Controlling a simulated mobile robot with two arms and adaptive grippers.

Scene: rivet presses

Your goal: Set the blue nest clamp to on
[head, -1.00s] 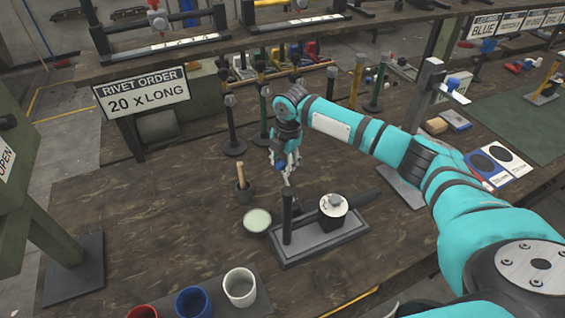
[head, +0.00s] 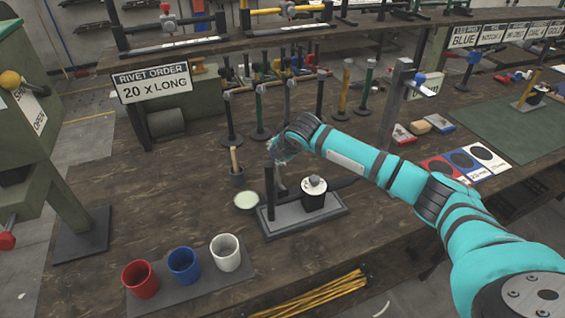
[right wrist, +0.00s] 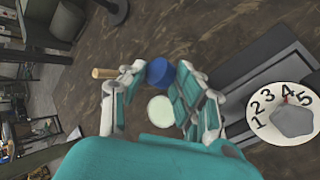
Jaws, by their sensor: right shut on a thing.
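A fixture with a grey base plate (head: 330,222), a black upright post (head: 269,190) and a black cylinder with a pale top (head: 314,190) stands on the bench in the head view. My right gripper (head: 277,165) is at the top of the post. In the right wrist view a blue knob (right wrist: 160,72) sits between the fingertips of the right gripper (right wrist: 160,78), which is shut on it. The white dial (right wrist: 283,110), numbered 1 to 5, shows a small red mark near 3 and 4. The knob's link to the fixture is hidden. My left gripper is not in view.
Red (head: 140,280), blue (head: 184,265) and white (head: 226,252) cups stand in front. Several upright posts (head: 262,115) stand behind.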

